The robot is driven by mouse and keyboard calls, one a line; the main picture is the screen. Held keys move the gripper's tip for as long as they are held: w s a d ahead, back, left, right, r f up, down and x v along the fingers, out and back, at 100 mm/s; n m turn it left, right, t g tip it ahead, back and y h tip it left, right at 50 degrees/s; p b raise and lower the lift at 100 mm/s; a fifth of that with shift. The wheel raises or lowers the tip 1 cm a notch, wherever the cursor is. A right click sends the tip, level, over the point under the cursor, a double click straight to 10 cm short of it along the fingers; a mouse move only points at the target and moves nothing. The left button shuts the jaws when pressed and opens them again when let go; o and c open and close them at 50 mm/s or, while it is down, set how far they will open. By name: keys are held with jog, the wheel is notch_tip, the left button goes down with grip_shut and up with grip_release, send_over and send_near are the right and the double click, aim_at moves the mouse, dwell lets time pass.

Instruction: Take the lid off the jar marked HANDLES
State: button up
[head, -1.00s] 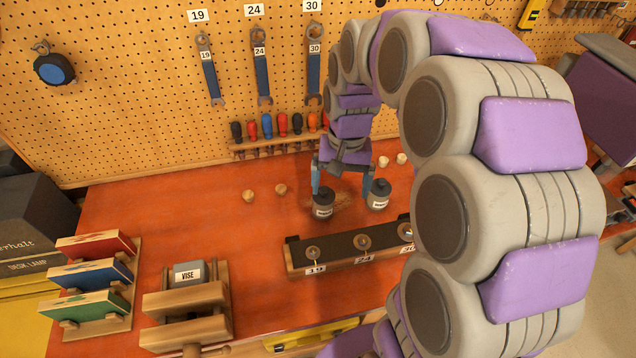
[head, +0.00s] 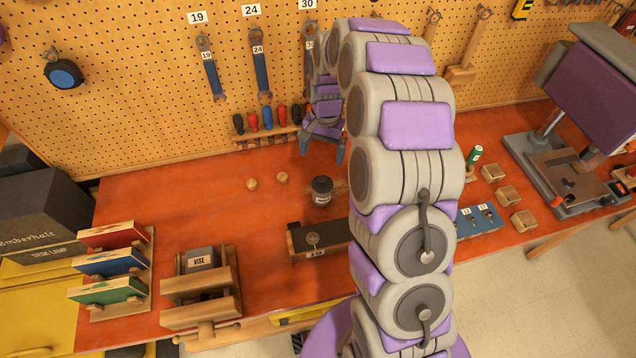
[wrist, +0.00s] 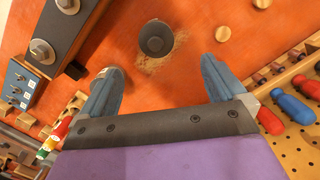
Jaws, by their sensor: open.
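A dark jar (head: 322,190) with a black top and a pale label stands upright on the orange bench in the head view. Its lettering is too small to read. The same jar appears from above as a dark round top (wrist: 156,38) in the wrist view, beside a patch of sawdust. My gripper (wrist: 158,66) is open and empty, its blue fingers spread apart below the jar in that picture. In the head view, my gripper (head: 324,154) is behind and above the jar, apart from it.
A dark bolt rail (head: 318,240) lies in front of the jar, partly behind my arm. Two wooden knobs (head: 281,177) sit to the jar's left. A screwdriver rack (head: 266,136) is at the pegboard. A vise (head: 201,285) stands front left.

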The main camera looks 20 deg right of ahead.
send_over(324, 177)
jog(key=d, duration=0.1)
jog(key=f, duration=0.4)
jog(key=shift+w+d+f, duration=0.15)
jog(key=shift+w+f, duration=0.2)
jog(key=shift+f, duration=0.35)
jog(key=shift+a+f, duration=0.15)
jog(key=shift+a, duration=0.3)
jog(key=shift+s+a+f, duration=0.15)
jog(key=shift+a+f, duration=0.3)
jog(key=shift+a, duration=0.05)
jog(key=shift+s+a+f, duration=0.15)
jog(key=shift+a+f, duration=0.25)
jog(key=shift+a, duration=0.1)
jog(key=f, duration=0.1)
jog(key=d+f, duration=0.1)
jog(key=f, duration=0.1)
jog(key=shift+s+d+f, duration=0.15)
jog(key=shift+d+f, duration=0.1)
jog(key=shift+d, duration=0.3)
jog(key=shift+a, duration=0.95)
jog(key=c, duration=0.7)
jog(key=shift+d, duration=0.45)
jog(key=c, duration=0.4)
jog(key=shift+d, duration=0.25)
